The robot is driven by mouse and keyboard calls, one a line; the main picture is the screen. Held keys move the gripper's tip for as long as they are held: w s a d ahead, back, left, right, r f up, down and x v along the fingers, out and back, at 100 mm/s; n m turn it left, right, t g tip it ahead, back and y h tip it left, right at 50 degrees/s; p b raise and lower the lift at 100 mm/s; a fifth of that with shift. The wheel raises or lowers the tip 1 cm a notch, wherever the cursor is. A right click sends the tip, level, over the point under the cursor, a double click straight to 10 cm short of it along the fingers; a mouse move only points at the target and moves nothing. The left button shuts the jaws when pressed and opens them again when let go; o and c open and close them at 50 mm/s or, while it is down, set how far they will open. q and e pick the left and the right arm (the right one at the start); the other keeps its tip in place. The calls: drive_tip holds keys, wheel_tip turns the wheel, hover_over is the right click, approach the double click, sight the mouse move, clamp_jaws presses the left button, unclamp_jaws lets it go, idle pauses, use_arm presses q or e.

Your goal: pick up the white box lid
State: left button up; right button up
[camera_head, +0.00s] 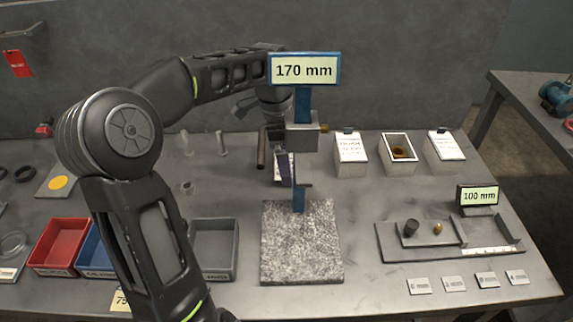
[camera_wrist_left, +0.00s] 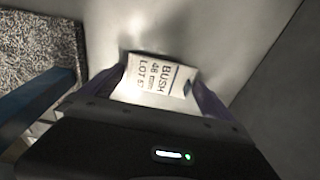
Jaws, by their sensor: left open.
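The white box lid (camera_wrist_left: 158,78) carries a printed label reading BUSH 46 mm and LOT. In the left wrist view it lies between the fingers of my left gripper (camera_wrist_left: 160,92), its near part hidden by the gripper body. The left gripper is open, with a finger on each side of the lid; I cannot tell whether either finger touches it. In the head view the lid (camera_head: 281,168) shows only partly, between the fingers of my left gripper (camera_head: 283,160) and behind the gauge column. My right gripper is not in view.
A blue gauge stand (camera_head: 299,199) marked 170 mm rises from a speckled granite plate (camera_head: 300,265), close to the left gripper. An open white box (camera_head: 399,166) stands between two labelled boxes (camera_head: 350,168) (camera_head: 444,160). A grey bin (camera_head: 213,275) and a 100 mm display (camera_head: 478,196) stand nearer.

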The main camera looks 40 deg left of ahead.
use_arm(q)
drive_tip(key=shift+c, duration=0.3)
drive_tip(key=c, duration=1)
drive_tip(key=shift+r, duration=0.15)
wheel_tip(320, 180, up, 7)
drive_tip(key=shift+f+p, duration=0.15)
drive_tip(key=shift+p, duration=0.5)
wheel_tip(320, 180, up, 3)
drive_tip(key=shift+p, duration=1)
